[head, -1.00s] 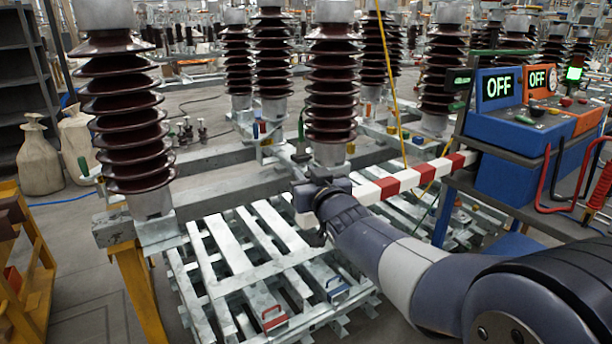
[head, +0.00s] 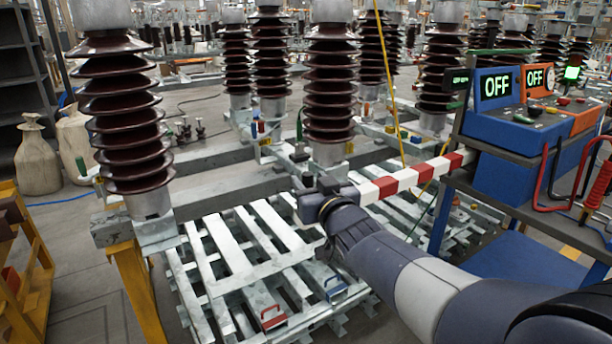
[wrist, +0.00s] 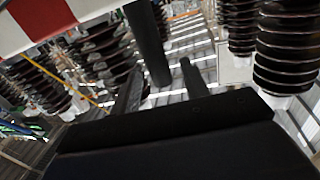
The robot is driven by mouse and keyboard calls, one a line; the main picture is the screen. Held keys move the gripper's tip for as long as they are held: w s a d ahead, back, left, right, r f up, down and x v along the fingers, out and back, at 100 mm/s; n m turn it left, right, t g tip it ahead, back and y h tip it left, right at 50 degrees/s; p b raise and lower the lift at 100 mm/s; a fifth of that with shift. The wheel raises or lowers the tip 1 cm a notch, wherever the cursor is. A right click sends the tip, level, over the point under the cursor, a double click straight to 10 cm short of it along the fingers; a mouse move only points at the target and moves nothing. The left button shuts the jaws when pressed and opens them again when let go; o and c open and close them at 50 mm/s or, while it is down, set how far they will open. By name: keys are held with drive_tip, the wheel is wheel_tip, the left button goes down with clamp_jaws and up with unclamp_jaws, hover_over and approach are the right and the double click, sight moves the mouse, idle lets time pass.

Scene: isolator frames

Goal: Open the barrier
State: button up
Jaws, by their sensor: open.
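The barrier (head: 410,179) is a red-and-white striped bar in the head view. It runs level from beside my gripper to the dark control desk at right. Its striped end also shows at the upper left of the wrist view (wrist: 40,20). My gripper (head: 318,184) is at the bar's left end, small and partly hidden by my wrist in the head view. In the wrist view its two dark fingers (wrist: 160,88) are spread. A dark round post (wrist: 148,45) shows between them, close to the bar. I cannot tell whether the fingers touch it.
Brown ribbed insulators (head: 130,110) stand on grey beams left of and behind my gripper. A slatted metal pallet (head: 235,250) lies below. The desk carries blue and orange units reading OFF (head: 497,87). A yellow cord (head: 390,80) hangs behind the bar.

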drive_tip(key=v, duration=0.7)
drive_tip(key=shift+p, duration=0.35)
drive_tip(key=shift+s, duration=0.1)
drive_tip(key=b+x, duration=0.1)
drive_tip(key=x, duration=0.9)
drive_tip(key=shift+w+a, duration=0.15)
drive_tip(key=shift+w, duration=0.25)
